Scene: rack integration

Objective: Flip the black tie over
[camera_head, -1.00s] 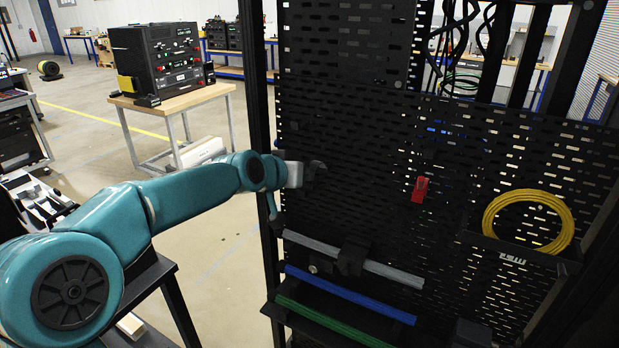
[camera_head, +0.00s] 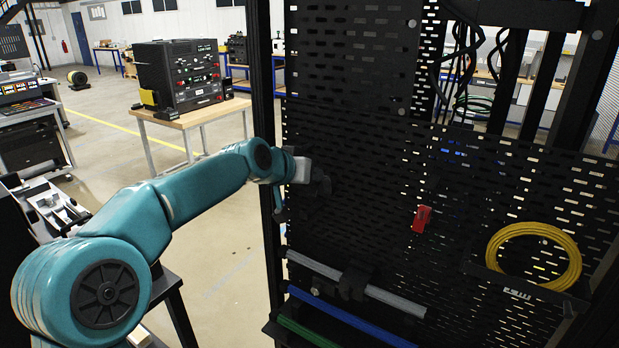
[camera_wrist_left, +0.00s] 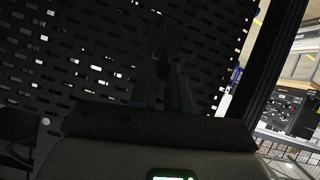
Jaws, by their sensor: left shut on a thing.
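My left gripper (camera_head: 322,186) is up against the dark perforated rack panel, at the panel's left side. In the left wrist view its dark fingers (camera_wrist_left: 172,78) point up and are close together. They are shut on a dark thing, likely the black tie, which barely stands out against the black panel. Its outline and which face is toward me cannot be told. My right gripper is not in view.
A red clip (camera_head: 421,218) and a yellow cable coil (camera_head: 534,228) are on the rack panel (camera_head: 370,170) to the right. Below my gripper are a grey bar (camera_head: 395,299), a blue bar (camera_head: 350,318) and a green bar (camera_head: 305,332). A wooden table (camera_head: 190,116) stands behind left.

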